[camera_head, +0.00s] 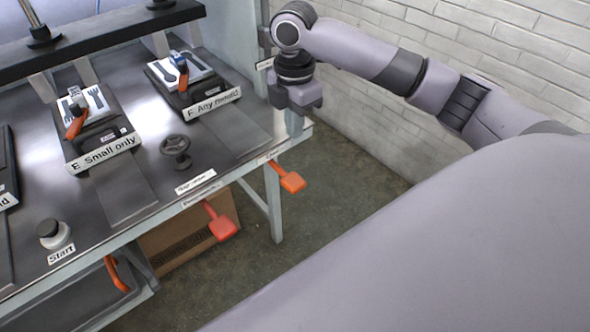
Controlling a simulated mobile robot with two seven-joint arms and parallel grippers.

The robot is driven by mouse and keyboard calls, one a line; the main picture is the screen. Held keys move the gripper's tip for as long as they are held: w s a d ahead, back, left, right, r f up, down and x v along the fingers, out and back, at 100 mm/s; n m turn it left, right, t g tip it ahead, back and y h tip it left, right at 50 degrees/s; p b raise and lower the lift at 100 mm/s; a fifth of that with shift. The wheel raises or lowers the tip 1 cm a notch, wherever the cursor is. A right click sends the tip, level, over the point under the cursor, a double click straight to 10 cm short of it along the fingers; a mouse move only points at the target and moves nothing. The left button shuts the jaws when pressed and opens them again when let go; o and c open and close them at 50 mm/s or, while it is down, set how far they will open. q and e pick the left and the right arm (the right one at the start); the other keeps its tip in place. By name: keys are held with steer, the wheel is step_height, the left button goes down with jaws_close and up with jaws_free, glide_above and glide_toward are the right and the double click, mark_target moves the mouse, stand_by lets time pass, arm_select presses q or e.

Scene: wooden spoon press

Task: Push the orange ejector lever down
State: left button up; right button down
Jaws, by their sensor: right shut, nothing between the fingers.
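An orange lever (291,182) with a flat paddle end sticks out from the front edge of the press table at its right end. A redder paddle lever (222,227) sticks out lower and further left. The small labels by them are too blurred to read surely, so I cannot tell for certain which is the ejector; the first is the more orange. My right gripper (296,124) points down beyond the table's right corner, above and apart from the orange lever. Its fingers are shut and empty. My left gripper is out of view.
The metal table (140,215) carries a mould marked "E Small only" (100,140), one marked "F Any mould" (200,90), a dark handwheel (175,147) and a Start button (52,231). A cardboard box (180,240) stands underneath. A white brick wall (400,100) is behind my right arm.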

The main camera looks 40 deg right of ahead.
mark_target(294, 181)
step_height(294, 181, down, 14)
steer(key=shift+f, duration=0.1)
stand_by(0.5)
